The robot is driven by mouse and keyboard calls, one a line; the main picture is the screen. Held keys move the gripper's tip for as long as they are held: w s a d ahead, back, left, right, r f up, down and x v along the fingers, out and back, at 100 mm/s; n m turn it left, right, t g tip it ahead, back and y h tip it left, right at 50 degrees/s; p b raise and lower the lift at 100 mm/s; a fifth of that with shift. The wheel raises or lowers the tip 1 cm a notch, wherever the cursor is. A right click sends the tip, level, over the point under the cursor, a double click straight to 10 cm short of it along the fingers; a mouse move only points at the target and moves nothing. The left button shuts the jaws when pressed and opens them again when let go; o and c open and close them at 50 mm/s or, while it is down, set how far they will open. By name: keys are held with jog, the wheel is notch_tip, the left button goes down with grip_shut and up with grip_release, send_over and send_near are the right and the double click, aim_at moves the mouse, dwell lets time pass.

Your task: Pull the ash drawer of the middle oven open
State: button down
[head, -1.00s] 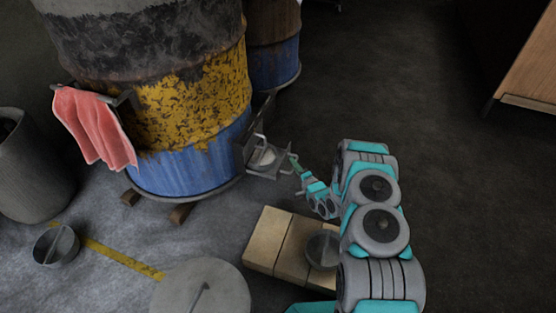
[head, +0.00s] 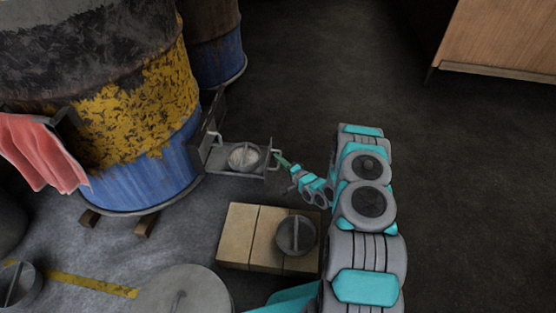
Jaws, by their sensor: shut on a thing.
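The oven is a large barrel (head: 150,125) with dark, yellow and blue bands, standing at the left. Its ash drawer (head: 222,167), a grey metal tray, juts out to the right from the barrel's low opening. A round pale thing (head: 244,157) lies in the drawer. My gripper (head: 278,160) is at the drawer's right end, shut on its handle (head: 275,158). The fingertips are small in this view.
Pale bricks (head: 240,235) lie on the floor below the drawer, with a round grey lid (head: 296,235) on them. A red cloth (head: 40,150) hangs on the barrel. Another barrel (head: 214,50) stands behind. The dark floor at right is clear up to a wooden cabinet (head: 500,35).

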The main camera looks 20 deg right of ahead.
jog(key=shift+d, duration=0.1)
jog(key=c, duration=0.9)
grip_release()
jog(key=v, duration=0.7)
jog(key=shift+s, duration=0.3)
jog(key=shift+d, duration=0.1)
